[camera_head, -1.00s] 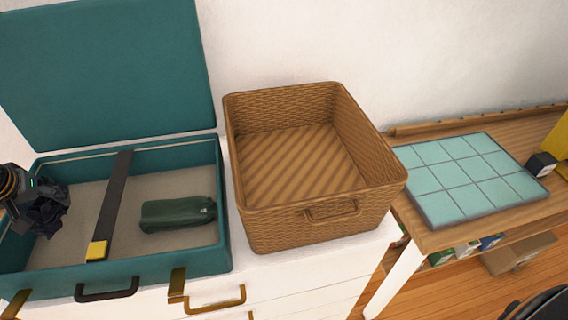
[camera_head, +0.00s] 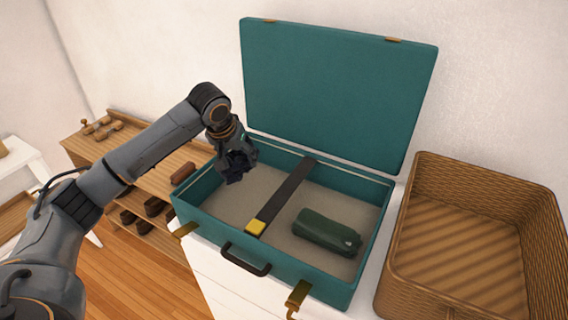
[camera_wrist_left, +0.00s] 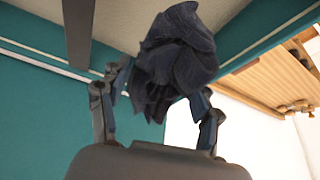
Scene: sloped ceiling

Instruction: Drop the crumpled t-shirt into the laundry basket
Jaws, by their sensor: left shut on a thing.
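The crumpled t-shirt (camera_head: 236,169) is a dark navy bundle. My left gripper (camera_head: 238,160) is shut on it and holds it over the left part of the open teal suitcase (camera_head: 200,218). In the left wrist view the t-shirt (camera_wrist_left: 176,60) bulges between the two fingers of the left gripper (camera_wrist_left: 158,105). The laundry basket (camera_head: 400,250) is brown, woven and rectangular, just right of the suitcase. Its visible inside is empty, and its right and front parts are cut off by the frame. My right gripper is not in view.
The suitcase holds a dark strap (camera_head: 287,190) with a yellow end and a dark green pouch (camera_head: 327,231). Its lid (camera_head: 335,90) stands raised behind. A wooden shelf bench (camera_head: 150,160) with shoes stands at left. White drawers (camera_head: 215,270) bear the suitcase and basket.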

